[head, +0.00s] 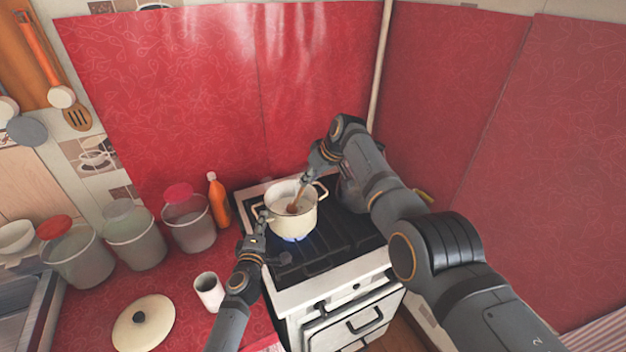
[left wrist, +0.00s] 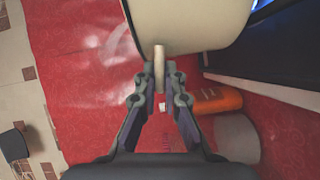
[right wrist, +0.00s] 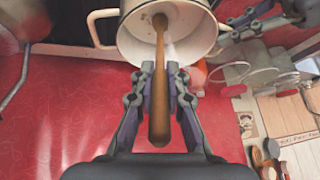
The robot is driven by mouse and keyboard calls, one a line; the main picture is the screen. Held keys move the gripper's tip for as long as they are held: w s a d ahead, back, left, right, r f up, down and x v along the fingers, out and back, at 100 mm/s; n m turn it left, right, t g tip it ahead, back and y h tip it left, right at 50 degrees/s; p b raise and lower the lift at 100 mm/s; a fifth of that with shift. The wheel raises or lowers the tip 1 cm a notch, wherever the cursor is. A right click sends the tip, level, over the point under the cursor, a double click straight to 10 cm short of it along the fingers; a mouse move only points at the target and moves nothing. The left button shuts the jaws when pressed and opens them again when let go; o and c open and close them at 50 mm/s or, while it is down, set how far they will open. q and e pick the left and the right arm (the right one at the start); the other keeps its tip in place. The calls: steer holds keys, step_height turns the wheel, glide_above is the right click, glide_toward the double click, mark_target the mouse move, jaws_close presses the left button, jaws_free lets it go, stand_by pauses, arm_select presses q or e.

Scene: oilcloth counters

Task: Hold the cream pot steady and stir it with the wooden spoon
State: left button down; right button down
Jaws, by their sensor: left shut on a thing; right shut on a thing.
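The cream pot (head: 297,221) stands upright on the stove over a blue flame. My left gripper (head: 263,218) is shut on the pot's left handle; the handle (left wrist: 159,65) shows between its fingers in the left wrist view. My right gripper (head: 308,181) is above the pot, shut on the wooden spoon. The spoon (right wrist: 159,95) runs down between the fingers, and its head is inside the pot (right wrist: 190,15). The pot's other handle is free. The contents of the pot are hard to make out.
The stove (head: 340,262) has black grates. An orange bottle (head: 219,202), several clear canisters (head: 133,240), a white cup (head: 209,290) and a cream lid (head: 143,322) are on the red counter to the left. A red oilcloth wall (head: 200,100) stands close behind.

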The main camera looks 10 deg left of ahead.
arm_select(q)
steer(key=shift+f, duration=0.1)
arm_select(e)
steer(key=shift+a, duration=0.2)
steer(key=shift+d+f, duration=0.1)
steer(key=shift+s+d, duration=0.2)
steer(key=shift+d, duration=0.7)
steer(key=shift+a, duration=0.1)
steer(key=shift+w+a, duration=0.2)
steer(key=shift+a, duration=0.7)
